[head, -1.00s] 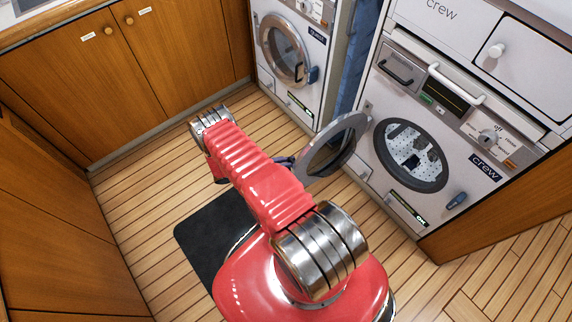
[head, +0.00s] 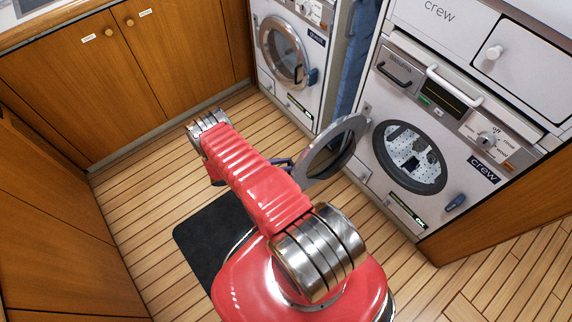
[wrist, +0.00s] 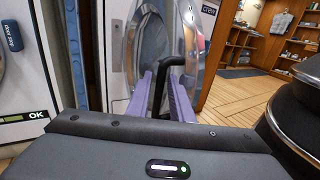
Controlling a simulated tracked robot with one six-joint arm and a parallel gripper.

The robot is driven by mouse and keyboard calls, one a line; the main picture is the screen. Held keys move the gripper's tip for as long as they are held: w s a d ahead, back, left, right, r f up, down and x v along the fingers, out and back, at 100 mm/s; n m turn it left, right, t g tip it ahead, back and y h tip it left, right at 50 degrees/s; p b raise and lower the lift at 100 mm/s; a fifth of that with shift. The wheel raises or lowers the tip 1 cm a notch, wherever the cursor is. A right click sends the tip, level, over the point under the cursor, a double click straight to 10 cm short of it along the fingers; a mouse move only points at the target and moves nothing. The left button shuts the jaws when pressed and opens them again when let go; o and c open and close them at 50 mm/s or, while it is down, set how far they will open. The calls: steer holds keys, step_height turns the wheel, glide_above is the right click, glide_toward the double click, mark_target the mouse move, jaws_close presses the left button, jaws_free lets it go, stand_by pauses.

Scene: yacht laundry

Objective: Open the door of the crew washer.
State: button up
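The crew washer (head: 378,200) stands at the right in the head view, with its blue "crew" label. Its round door (head: 361,132) is swung wide open to the left, and the drum opening (head: 410,157) shows. My gripper (head: 283,163) is at the door's free side, mostly hidden by my red arm. In the wrist view, my gripper's purple fingers (wrist: 161,92) are apart, on either side of part of the dark door handle (wrist: 191,62). A gap shows between the fingers, so they look open around it. The door also shows in the wrist view (wrist: 150,40).
Another washer (head: 290,55) with a closed round door stands at the back, beyond a blue gap. Wooden cabinets (head: 75,85) line the left. A dark mat (head: 205,240) lies by my base. The plank floor between is clear.

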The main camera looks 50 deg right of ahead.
steer(key=v, duration=1.2)
steer(key=shift+w+a, duration=0.25)
steer(key=shift+w, duration=0.05)
steer(key=shift+f, duration=0.1)
